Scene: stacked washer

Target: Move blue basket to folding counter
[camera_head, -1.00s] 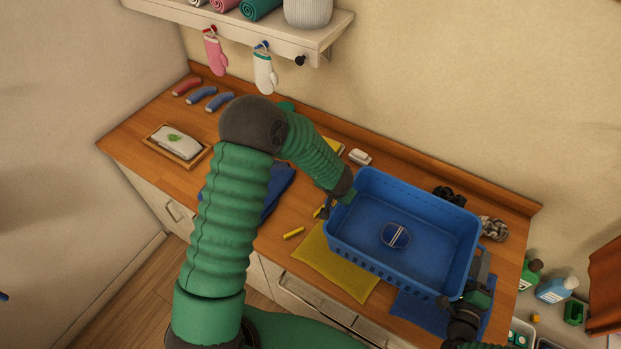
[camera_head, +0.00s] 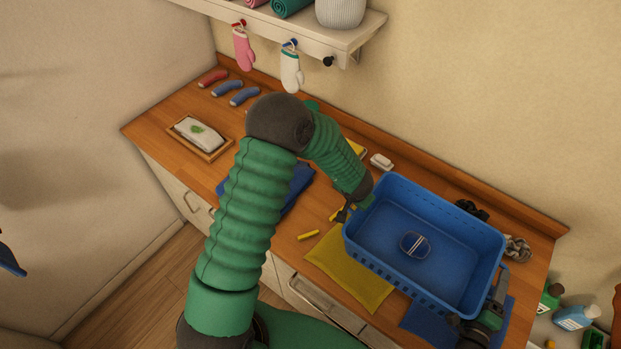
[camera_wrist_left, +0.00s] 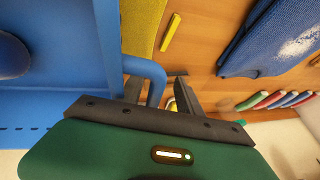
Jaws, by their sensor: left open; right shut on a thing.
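The blue basket (camera_head: 425,245) is at the right part of the wooden counter (camera_head: 277,233), upright; I cannot tell whether its base touches the wood. My left gripper (camera_head: 352,208) is at the basket's left end, open. In the left wrist view, the basket's bent blue handle (camera_wrist_left: 152,74) lies between the open fingers (camera_wrist_left: 158,90). My right gripper (camera_head: 490,305) is shut on the basket's right end; its fingertips are partly hidden.
A yellow cloth (camera_head: 350,275) and a blue cloth (camera_head: 425,328) lie at the basket's front edge. A folded blue cloth (camera_head: 298,185), a tray (camera_head: 205,148) and several rolled items (camera_head: 228,92) are to the left. A shelf (camera_head: 350,38) hangs above.

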